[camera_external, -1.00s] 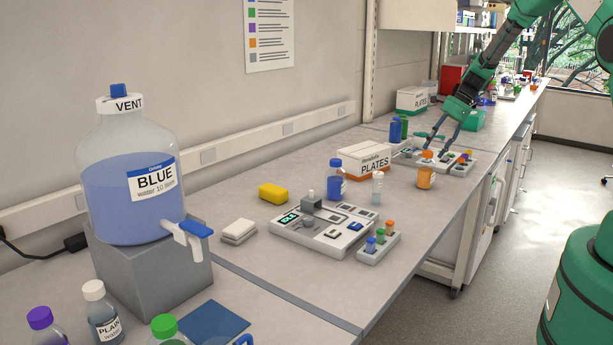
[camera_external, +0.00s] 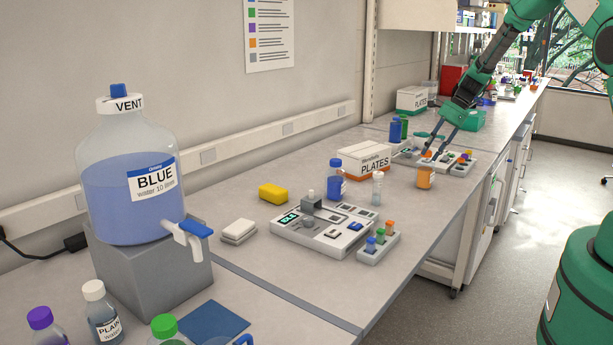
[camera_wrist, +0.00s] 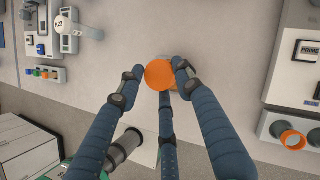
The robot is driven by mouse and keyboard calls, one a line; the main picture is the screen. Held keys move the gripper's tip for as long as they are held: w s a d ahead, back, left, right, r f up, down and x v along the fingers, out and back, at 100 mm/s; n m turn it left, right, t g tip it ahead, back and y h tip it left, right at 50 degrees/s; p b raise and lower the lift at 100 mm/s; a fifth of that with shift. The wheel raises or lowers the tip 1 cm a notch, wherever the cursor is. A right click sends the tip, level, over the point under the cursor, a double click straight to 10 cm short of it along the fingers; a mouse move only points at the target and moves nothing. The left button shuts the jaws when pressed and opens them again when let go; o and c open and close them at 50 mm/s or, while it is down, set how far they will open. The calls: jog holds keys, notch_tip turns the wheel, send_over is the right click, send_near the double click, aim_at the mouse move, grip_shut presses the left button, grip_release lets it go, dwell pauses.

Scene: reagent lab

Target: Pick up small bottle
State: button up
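A small bottle of orange liquid with an orange cap (camera_external: 425,178) stands upright on the bench, near its front edge. In the wrist view its orange cap (camera_wrist: 159,74) sits between my fingertips. My gripper (camera_external: 432,154) points down at the cap from above, its dark blue fingers spread around it. Small gaps seem to show beside the cap, and I cannot tell whether any finger touches it. The bottle's body is mostly hidden under the cap in the wrist view. A clear small bottle (camera_external: 377,188) stands to the left, apart from my gripper.
A PLATES box (camera_external: 362,163) and a blue bottle (camera_external: 335,180) stand to the left. A white instrument (camera_external: 320,229) and a smaller tube rack (camera_external: 378,249) lie nearer the camera. Bare bench surrounds the orange bottle's front side.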

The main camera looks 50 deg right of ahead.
grip_shut()
jog(key=shift+r, duration=0.15)
jog(key=shift+r, duration=0.55)
jog(key=shift+s+a+r, duration=0.1)
jog(key=shift+s+r, duration=0.05)
jog(key=shift+r, duration=0.45)
jog(key=shift+s+a+r, duration=0.1)
jog(key=shift+s+r, duration=0.05)
jog(key=shift+r, duration=0.4)
jog(key=s+a+r, duration=0.1)
jog(key=s+a, duration=0.7)
jog(key=s, duration=0.4)
jog(key=shift+s+a+r, duration=0.15)
jog(key=shift+s+a, duration=0.15)
jog(key=shift+r, duration=0.15)
